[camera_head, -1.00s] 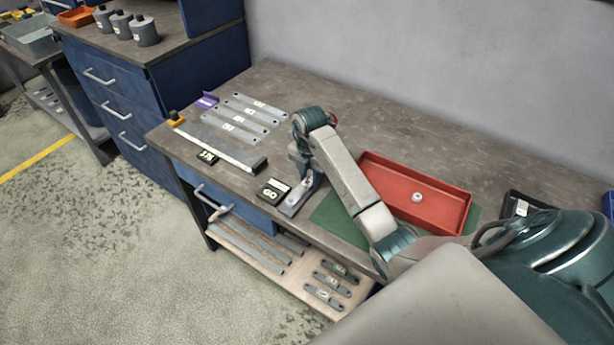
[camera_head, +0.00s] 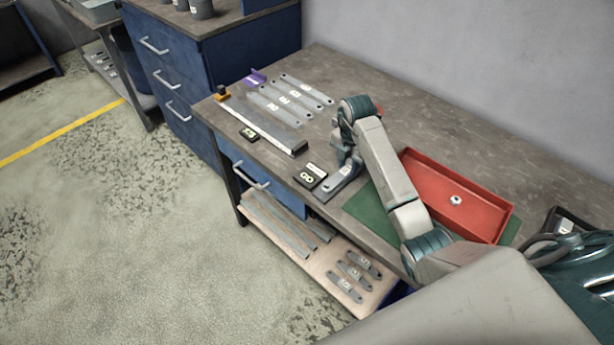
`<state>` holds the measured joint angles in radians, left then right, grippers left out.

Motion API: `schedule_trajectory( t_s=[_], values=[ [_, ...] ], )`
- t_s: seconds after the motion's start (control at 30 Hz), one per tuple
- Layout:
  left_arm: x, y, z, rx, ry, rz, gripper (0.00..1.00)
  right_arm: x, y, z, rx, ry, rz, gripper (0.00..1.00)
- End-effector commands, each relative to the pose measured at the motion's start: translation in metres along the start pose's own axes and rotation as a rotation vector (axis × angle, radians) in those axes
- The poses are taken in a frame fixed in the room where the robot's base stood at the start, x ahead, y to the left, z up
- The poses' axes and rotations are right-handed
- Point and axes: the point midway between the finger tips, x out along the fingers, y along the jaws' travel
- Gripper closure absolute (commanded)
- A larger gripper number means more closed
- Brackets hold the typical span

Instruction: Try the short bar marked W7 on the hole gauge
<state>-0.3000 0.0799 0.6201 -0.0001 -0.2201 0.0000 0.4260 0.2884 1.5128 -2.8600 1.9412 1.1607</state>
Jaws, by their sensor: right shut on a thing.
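My right gripper (camera_head: 346,172) points down at the bench's front edge, partly hidden by its own wrist. It is shut on a short grey bar, mostly hidden by the fingers; I cannot read its mark. A flat grey metal piece (camera_head: 334,191), seemingly the hole gauge, lies under the fingers, beside a black GO card (camera_head: 310,176). I cannot tell whether the bar touches the gauge or sits over a peg. Several short labelled bars (camera_head: 352,277) lie on the lower shelf, their marks too small to read. My left gripper is out of view.
Longer labelled bars (camera_head: 290,95) and a long steel rule-like strip (camera_head: 262,125) lie on the bench (camera_head: 400,110) at left. The back of the bench is clear.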

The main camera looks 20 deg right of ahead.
Motion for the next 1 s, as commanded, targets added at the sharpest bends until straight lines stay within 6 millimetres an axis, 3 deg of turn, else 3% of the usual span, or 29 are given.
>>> schedule_trajectory(
  t_s=[0.07,0.1,0.2,0.63,0.83,1.0],
  values=[
    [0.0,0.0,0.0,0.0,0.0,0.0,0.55,-0.001,0.0,0.0,0.0,0.0,0.001,1.0],
    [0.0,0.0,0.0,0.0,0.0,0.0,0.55,0.0,0.0,0.0,0.0,0.0,0.001,0.65],
    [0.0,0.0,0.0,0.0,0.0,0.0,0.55,0.0,0.0,0.0,0.0,0.0,0.001,0.46],
    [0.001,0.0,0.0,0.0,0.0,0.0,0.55,-0.005,0.0,0.0,0.0,0.0,0.001,0.46],
    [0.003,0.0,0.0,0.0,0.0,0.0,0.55,-0.03,0.001,0.0,-0.001,-0.002,0.005,0.46],
    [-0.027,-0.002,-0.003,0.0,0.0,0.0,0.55,-0.058,0.0,0.0,0.0,0.0,0.001,0.46]
  ],
)
